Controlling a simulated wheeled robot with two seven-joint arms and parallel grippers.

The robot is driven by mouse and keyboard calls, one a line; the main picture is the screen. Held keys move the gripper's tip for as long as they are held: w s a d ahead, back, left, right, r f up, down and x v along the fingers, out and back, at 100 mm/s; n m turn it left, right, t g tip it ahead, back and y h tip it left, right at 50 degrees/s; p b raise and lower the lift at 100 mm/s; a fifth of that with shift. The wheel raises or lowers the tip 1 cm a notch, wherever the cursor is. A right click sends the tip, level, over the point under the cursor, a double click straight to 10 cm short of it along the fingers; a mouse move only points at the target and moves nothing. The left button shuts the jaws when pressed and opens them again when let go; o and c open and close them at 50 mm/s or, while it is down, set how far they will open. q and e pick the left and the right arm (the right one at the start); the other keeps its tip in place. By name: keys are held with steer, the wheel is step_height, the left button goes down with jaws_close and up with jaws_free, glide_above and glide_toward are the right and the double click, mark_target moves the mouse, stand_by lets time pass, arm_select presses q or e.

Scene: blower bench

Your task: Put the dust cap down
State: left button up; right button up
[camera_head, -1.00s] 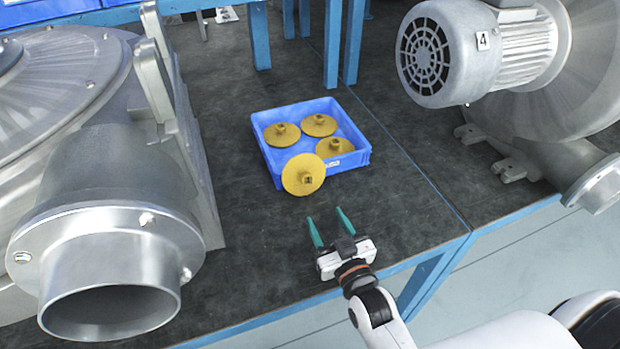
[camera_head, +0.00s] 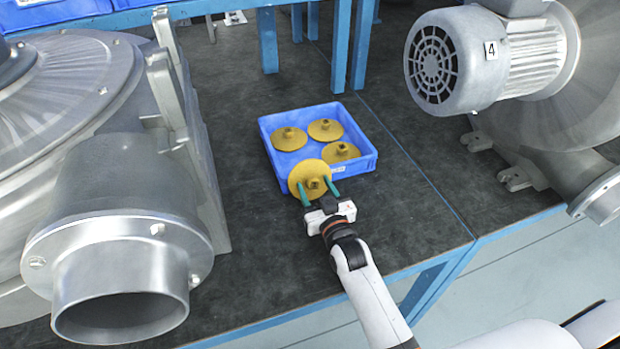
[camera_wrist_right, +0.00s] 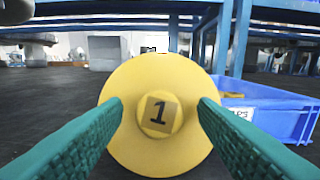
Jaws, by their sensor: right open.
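The yellow dust cap (camera_head: 308,168), a round disc with a hub, stands tilted at the front left corner of the blue tray. I cannot tell if it touches the tray. My right gripper (camera_head: 315,184) is open in front of it, its green fingers on either side of the hub. In the right wrist view the dust cap (camera_wrist_right: 158,75) faces me, with a "1" on its hub. The fingertips of my right gripper (camera_wrist_right: 159,102) show gaps to the hub on both sides. My left gripper is not in view.
The blue tray (camera_head: 362,163) holds three more yellow caps (camera_head: 325,127). A large metal blower with an open pipe (camera_head: 120,290) stands at left. A motor marked 4 (camera_head: 465,60) stands at right. Dark bench top (camera_head: 400,215) is clear right of the tray.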

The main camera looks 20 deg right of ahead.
steer(key=shift+c, duration=0.4)
steer(key=c, duration=1.1)
